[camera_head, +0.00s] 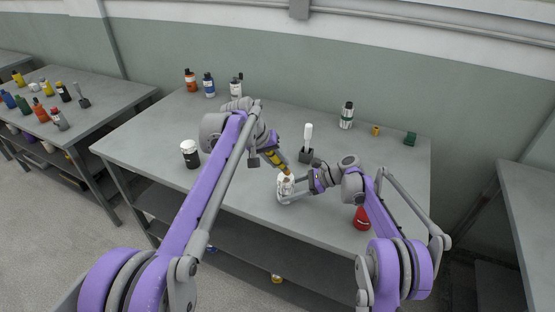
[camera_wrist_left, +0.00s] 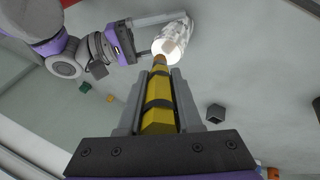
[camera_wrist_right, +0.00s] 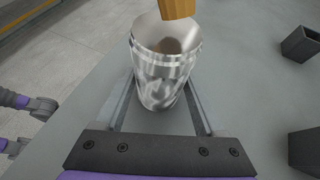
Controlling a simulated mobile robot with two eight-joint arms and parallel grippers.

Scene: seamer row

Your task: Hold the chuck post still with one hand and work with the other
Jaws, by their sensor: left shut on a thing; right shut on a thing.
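An open-topped shiny metal cylinder (camera_head: 285,188), apparently the chuck post, stands near the table's front edge. My right gripper (camera_head: 293,192) is shut around its sides; they also show in the right wrist view, cylinder (camera_wrist_right: 160,75) between the fingers. My left gripper (camera_wrist_left: 158,85) is shut on a yellow tool with black bands (camera_wrist_left: 158,118), tilted in the head view (camera_head: 278,161). The tool's orange-brown end (camera_wrist_right: 177,8) is at the cylinder's open mouth. I cannot tell whether it touches the rim or interior.
A white-handled tool in a dark block (camera_head: 306,156) stands just behind the cylinder. A black-and-white jar (camera_head: 190,154) is left, a red object (camera_head: 361,219) right. Several bottles, a yellow piece (camera_head: 375,130) and a green block (camera_head: 410,138) line the back.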

